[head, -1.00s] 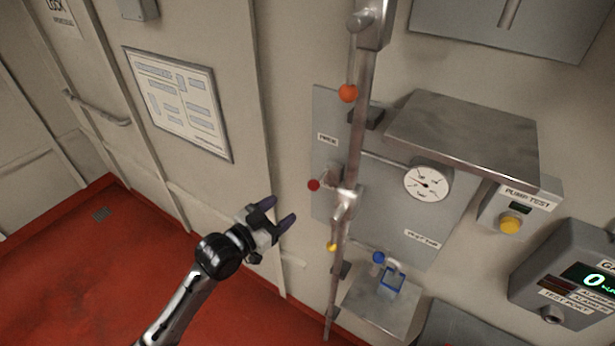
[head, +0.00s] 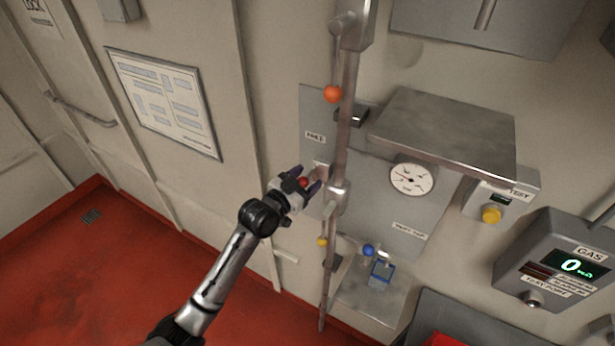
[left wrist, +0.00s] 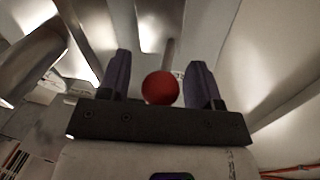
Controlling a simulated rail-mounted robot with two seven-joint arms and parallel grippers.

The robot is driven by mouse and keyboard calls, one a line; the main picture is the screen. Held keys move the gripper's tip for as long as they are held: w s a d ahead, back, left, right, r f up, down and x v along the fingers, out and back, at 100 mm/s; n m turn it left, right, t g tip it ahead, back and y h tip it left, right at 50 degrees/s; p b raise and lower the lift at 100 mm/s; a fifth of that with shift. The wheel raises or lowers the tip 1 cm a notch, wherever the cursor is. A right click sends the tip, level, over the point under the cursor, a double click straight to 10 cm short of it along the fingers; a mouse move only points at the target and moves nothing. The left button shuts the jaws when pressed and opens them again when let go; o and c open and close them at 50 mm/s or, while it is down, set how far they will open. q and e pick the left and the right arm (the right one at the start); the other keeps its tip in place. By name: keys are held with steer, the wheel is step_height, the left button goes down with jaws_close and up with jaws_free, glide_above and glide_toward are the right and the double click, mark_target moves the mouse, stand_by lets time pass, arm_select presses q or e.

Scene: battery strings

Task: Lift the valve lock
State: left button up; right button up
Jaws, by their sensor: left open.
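My left gripper (head: 309,179) is open at the wall panel, with its fingers around a red ball knob (head: 304,182). In the left wrist view the red ball (left wrist: 160,87) sits between the two open fingers (left wrist: 159,62), with a visible gap on each side. The knob's mount is partly hidden by the gripper in the head view. A blue padlock-shaped piece (head: 382,273) stands on a small metal shelf, beside a blue ball (head: 368,250). No label shows which piece is the valve lock. My right gripper is not in view.
A long metal pole (head: 343,150) runs just right of the gripper, with an orange ball (head: 333,94) above and a yellow ball (head: 322,241) below. A pressure gauge (head: 411,179), a metal ledge (head: 440,130) and a gas monitor (head: 560,262) lie to the right. Left of the arm is open floor.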

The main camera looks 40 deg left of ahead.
arm_select(q)
steer(key=shift+w, duration=0.35)
jaws_close()
stand_by(0.4)
